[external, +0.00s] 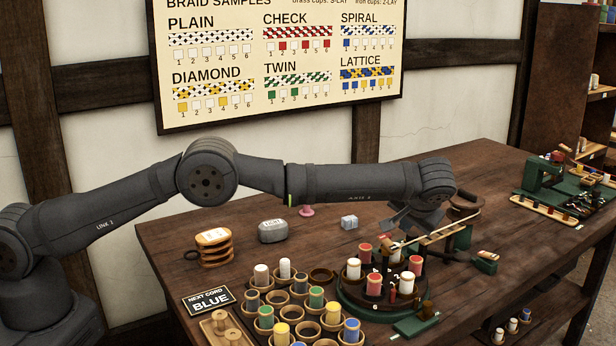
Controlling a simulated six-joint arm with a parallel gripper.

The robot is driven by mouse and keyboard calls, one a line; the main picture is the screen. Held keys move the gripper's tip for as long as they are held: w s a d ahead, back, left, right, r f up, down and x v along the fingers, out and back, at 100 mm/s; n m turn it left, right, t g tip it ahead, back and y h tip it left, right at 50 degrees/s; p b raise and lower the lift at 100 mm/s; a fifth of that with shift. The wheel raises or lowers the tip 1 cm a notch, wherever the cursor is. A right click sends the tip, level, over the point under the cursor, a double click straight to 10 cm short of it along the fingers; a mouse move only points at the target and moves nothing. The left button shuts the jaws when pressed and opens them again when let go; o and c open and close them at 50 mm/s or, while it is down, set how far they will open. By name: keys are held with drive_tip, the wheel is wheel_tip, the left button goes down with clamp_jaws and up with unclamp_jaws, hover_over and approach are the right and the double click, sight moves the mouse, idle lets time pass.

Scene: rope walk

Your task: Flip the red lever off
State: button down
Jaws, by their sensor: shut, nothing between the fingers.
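The round green braiding machine (350,303) stands on the bench and carries red and white spools. A pale wooden arm (437,233) reaches across above it. A small reddish-brown piece (386,243) shows at the near end of that arm, but I cannot tell whether it is the red lever. My gripper (408,219) is shut and empty, just above and behind the spools. My wrist hides part of the machine behind it.
Wooden cups (307,328), some holding coloured spools, crowd the front left. Another green machine (545,180) stands at the far right.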

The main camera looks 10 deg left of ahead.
sight(387, 234)
drive_tip(key=x, duration=0.8)
drive_tip(key=shift+w+a+f, duration=0.1)
drive_tip(key=shift+w+a, duration=0.05)
drive_tip(key=shift+w, duration=0.1)
drive_tip(key=shift+w+a, duration=0.1)
drive_tip(key=shift+a, duration=0.1)
drive_tip(key=shift+w+a+r+g+h, duration=0.1)
drive_tip(key=shift+r+g+h, duration=0.2)
drive_tip(key=shift+g, duration=0.1)
drive_tip(key=shift+w+a+r, duration=0.2)
drive_tip(key=shift+w, duration=0.05)
drive_tip(key=shift+w+a+r+n+g+h, duration=0.2)
drive_tip(key=shift+w+a+g+h, duration=0.2)
drive_tip(key=shift+g+h, duration=0.15)
drive_tip(key=shift+w+a+r+n+g+h, duration=0.2)
drive_tip(key=shift+w+a+g+h, duration=0.15)
drive_tip(key=shift+g+h, duration=0.15)
drive_tip(key=shift+w+a+r+g+h, duration=0.15)
drive_tip(key=shift+w+a+g+h, duration=0.55)
drive_tip(key=shift+g+h, duration=0.2)
drive_tip(key=shift+w+a, duration=0.15)
drive_tip(key=shift+a, duration=0.05)
drive_tip(key=shift+w+a, duration=0.15)
drive_tip(key=shift+w, duration=0.05)
